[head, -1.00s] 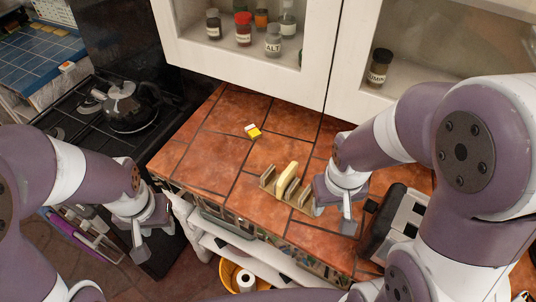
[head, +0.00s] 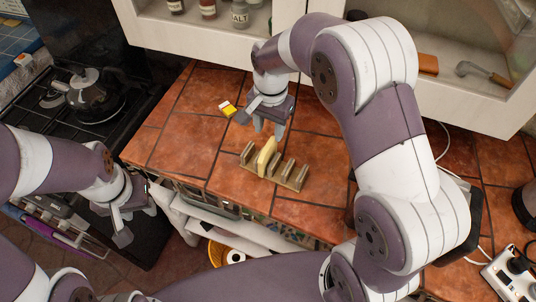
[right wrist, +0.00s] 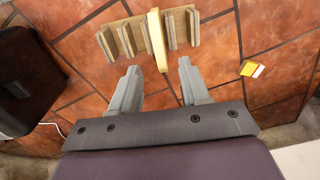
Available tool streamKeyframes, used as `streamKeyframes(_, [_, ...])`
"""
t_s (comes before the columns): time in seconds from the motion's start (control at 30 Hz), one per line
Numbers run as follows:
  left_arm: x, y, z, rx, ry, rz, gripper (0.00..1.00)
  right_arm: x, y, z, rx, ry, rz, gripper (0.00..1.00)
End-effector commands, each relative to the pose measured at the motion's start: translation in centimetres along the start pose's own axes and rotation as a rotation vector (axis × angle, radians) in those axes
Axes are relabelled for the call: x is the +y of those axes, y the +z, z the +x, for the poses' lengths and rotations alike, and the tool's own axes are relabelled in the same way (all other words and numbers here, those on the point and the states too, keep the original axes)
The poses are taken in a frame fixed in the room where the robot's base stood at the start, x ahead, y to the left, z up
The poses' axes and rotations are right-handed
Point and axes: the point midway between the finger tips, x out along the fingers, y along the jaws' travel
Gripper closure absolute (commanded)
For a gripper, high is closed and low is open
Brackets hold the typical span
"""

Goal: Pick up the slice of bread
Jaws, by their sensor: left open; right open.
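The slice of bread (head: 267,156) stands upright in a slot of a wooden rack (head: 289,178) on the tiled counter. In the right wrist view the bread (right wrist: 157,40) shows edge-on in the rack (right wrist: 120,37). My right gripper (head: 268,130) is open and empty, above the counter just behind the rack. In the right wrist view the bread lies ahead of and between the lines of its two fingers (right wrist: 160,82), with no visible contact. My left gripper (head: 119,224) is open and empty at the lower left, in front of the stove and away from the rack.
A small yellow and white box (head: 228,109) lies on the counter left of my right gripper. A black kettle (head: 92,96) stands on the stove. White cabinets with jars are behind. The counter left of the rack is clear.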

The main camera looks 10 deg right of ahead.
Motion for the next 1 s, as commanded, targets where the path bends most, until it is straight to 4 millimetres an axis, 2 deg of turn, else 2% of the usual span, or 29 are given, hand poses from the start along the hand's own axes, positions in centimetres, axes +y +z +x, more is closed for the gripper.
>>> streamKeyframes(0.1, [0.0,-0.1,-0.7,0.0,0.0,0.0,0.57,0.1,0.1,2.3,-0.002,0.003,-0.001,0.54])
streamKeyframes(0.27, [0.0,-0.1,-1.2,0.0,0.0,0.0,0.57,0.1,0.1,4.2,-0.001,0.001,-0.003,0.54])
streamKeyframes(0.4, [0.0,-0.3,-2.5,0.0,0.0,0.0,0.57,0.3,0.7,6.5,-0.002,0.002,-0.004,0.54])
streamKeyframes(0.5, [0.0,-0.3,-2.6,0.0,0.0,0.0,0.57,0.2,0.6,8.3,0.0,0.0,-0.004,0.54])
streamKeyframes(0.6, [0.0,-0.3,-2.6,0.0,0.0,0.0,0.57,0.2,0.6,9.0,0.001,-0.001,-0.004,0.54])
streamKeyframes(0.77, [0.0,-0.3,-2.5,0.0,0.0,0.0,0.57,0.2,0.6,9.1,0.002,-0.002,-0.004,0.54])
streamKeyframes(0.9, [0.0,-0.3,-2.5,0.0,0.0,0.0,0.57,0.2,0.6,9.1,0.002,-0.002,-0.004,0.91])
streamKeyframes(1.0, [0.0,-0.3,-2.5,0.0,0.0,0.0,0.57,0.2,0.6,9.0,0.002,-0.002,-0.004,0.91])
